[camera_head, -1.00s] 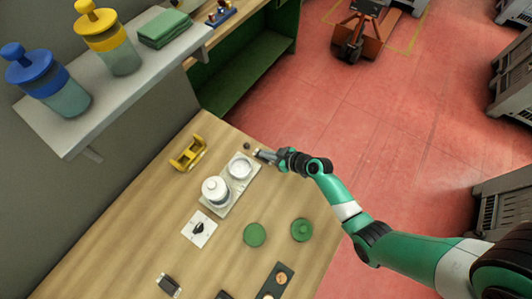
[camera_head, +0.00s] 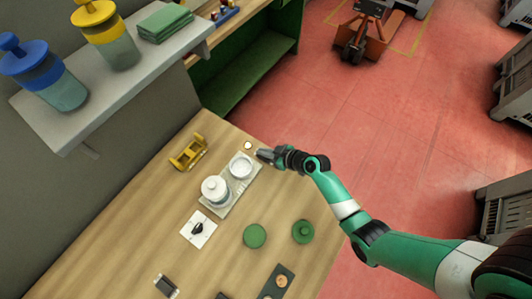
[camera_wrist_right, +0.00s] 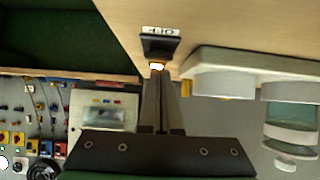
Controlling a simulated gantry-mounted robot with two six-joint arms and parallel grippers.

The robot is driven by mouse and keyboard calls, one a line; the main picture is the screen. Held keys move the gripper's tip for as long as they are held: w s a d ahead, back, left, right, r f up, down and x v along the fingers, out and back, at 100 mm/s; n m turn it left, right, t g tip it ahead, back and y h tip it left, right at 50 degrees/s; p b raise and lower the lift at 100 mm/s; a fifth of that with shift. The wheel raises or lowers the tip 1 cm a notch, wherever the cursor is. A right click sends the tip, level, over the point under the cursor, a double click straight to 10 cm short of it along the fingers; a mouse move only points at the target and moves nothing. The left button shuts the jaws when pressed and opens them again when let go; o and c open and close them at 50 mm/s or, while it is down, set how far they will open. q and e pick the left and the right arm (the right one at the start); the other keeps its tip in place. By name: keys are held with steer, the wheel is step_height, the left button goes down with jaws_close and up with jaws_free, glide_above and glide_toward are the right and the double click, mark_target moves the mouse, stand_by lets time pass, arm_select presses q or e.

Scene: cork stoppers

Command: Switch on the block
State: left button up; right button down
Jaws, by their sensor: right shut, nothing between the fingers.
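A small dark block (camera_wrist_right: 160,44) with a white marked label shows just beyond my right fingertips in the right wrist view. A bright, lit spot (camera_wrist_right: 157,66) shows at its near side, by the fingertips. In the head view a small round pale-yellow spot (camera_head: 247,145) lies near the far table edge, just left of my right gripper (camera_head: 262,154). The right gripper is shut and empty, with its tips a little apart from this spot in the head view; the wrist view also shows its fingers (camera_wrist_right: 159,80). The left gripper is out of view.
A tray (camera_head: 237,203) with a white lidded pot (camera_head: 214,190) and a white dish (camera_head: 240,166) stands beside the gripper. A yellow holder (camera_head: 188,152), a white plate with a black knob (camera_head: 198,229) and green discs (camera_head: 255,236) lie around.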

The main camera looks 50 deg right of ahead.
steer(key=shift+w+r, duration=0.1)
steer(key=shift+w, duration=0.1)
steer(key=shift+r+p, duration=0.3)
steer(key=shift+r, duration=0.05)
steer(key=r+p, duration=0.2)
steer(key=r, duration=0.1)
steer(key=r+p, duration=0.1)
steer(key=shift+w+r+p, duration=0.25)
steer(key=shift+r+p, duration=0.05)
steer(key=s+r+p, duration=0.4)
steer(key=s+r, duration=0.1)
steer(key=r, duration=0.2)
steer(key=shift+s+d, duration=0.15)
steer(key=shift+d, duration=0.15)
